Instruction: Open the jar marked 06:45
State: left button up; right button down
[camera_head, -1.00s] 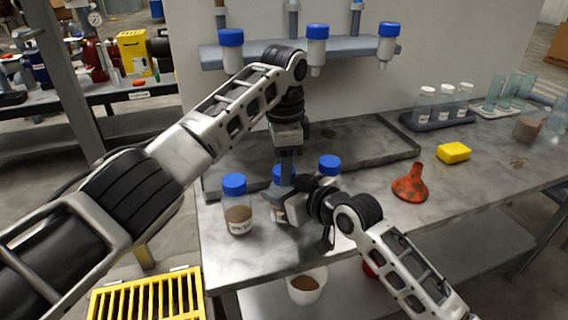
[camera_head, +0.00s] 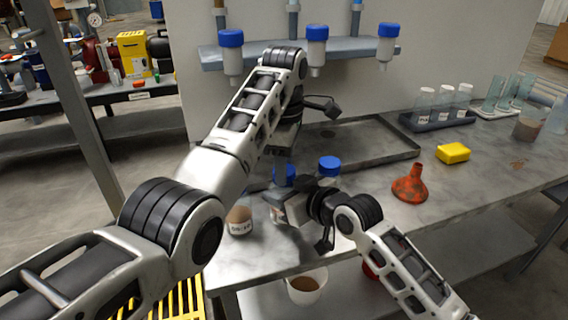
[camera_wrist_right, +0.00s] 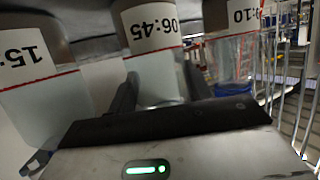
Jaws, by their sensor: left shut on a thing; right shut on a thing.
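The jar marked 06:45 (camera_wrist_right: 152,60) stands upright between my right gripper's fingers in the right wrist view, its label upside down. In the head view it is the middle of three blue-capped jars, and mostly its cap (camera_head: 284,178) shows. My right gripper (camera_head: 282,208) is shut around its body. My left gripper (camera_head: 285,163) points down from above and is shut on the blue cap; its fingertips are partly hidden. The cap appears on the jar, but whether it is loose cannot be told.
One jar (camera_head: 240,221) stands left, partly behind my left arm; another, with a blue cap (camera_head: 329,165), stands right. Behind is a grey tray (camera_head: 385,150). An orange funnel (camera_head: 409,188) and yellow sponge (camera_head: 453,152) lie right. Blue-capped bottles (camera_head: 317,45) hang from a shelf above.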

pick_arm(q)
jog(key=shift+n, duration=0.9)
jog(key=shift+r, duration=0.25)
jog(key=shift+r, duration=0.9)
jog(key=shift+r, duration=2)
pick_arm(e)
jog(key=c, duration=0.6)
grip_release()
jog(key=shift+o, duration=0.2)
